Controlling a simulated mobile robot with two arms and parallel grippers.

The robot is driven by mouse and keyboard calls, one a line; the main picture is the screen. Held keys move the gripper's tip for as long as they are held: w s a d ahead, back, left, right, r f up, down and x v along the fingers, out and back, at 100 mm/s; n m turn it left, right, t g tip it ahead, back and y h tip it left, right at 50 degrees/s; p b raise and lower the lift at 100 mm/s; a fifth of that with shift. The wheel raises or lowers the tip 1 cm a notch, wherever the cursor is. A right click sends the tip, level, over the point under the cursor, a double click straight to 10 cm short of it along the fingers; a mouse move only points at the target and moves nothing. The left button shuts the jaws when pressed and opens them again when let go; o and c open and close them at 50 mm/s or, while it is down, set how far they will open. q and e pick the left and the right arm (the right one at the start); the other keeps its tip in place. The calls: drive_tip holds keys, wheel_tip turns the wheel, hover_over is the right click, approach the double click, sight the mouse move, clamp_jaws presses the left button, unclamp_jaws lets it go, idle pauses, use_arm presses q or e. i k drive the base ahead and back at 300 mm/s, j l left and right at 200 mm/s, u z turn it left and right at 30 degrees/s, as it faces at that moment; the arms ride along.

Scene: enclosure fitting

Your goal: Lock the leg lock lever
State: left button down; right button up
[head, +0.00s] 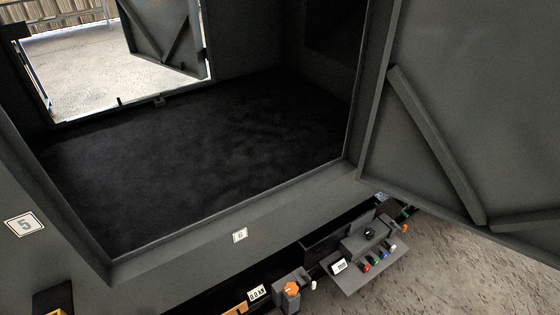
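A grey box-shaped enclosure (215,232) with a dark, empty floor fills the middle of the head view. Below its front edge, a small bracket carries an orange knob or lever (291,288). I cannot tell whether this is the leg lock lever or whether it is locked. Neither of my grippers is in view.
A large grey door panel (450,120) stands open at the right. Another open door (165,35) shows through the far opening. Signs "5" (25,224) and "6" (240,235) mark the enclosure. Sandy ground (440,285) lies clear at lower right.

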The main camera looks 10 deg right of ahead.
sight(313, 285)
drive_tip(key=z, duration=0.7)
